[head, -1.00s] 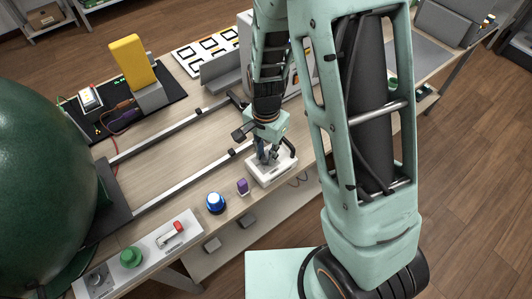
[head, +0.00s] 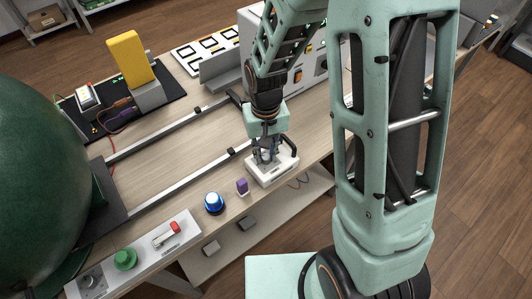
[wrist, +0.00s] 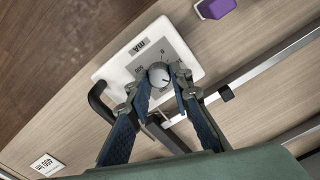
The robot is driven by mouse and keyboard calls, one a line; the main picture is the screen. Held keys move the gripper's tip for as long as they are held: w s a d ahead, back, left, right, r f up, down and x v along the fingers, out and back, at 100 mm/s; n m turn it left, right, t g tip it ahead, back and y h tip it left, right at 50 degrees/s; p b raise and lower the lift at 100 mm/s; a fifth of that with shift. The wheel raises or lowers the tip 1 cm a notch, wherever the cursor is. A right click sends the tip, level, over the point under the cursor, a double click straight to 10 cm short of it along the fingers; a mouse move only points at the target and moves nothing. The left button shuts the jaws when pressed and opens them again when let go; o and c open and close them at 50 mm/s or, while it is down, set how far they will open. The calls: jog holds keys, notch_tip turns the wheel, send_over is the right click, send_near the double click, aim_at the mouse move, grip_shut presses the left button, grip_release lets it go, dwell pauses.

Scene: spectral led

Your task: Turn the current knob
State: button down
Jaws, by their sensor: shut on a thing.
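The current knob (wrist: 159,75) is a small round grey dial in the wrist view, on a white box (wrist: 120,72) marked "mA" with a scale around the dial. In the head view the white box (head: 272,174) sits near the front edge of the bench, and the knob is hidden by my gripper. My gripper (wrist: 160,83) reaches down over the box, with one fingertip on each side of the knob, shut on it. In the head view my gripper (head: 266,155) is directly above the box.
A black handle (wrist: 100,104) stands beside the box. A purple block (head: 242,187) and a blue dome button (head: 214,203) are to its left. Metal rails (head: 190,183) cross the bench.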

aim_at(265, 156)
jog(key=shift+n, duration=1.9)
jog(key=c, duration=1.7)
grip_release()
jog(key=shift+c, duration=0.2)
notch_tip(265, 156, up, 12)
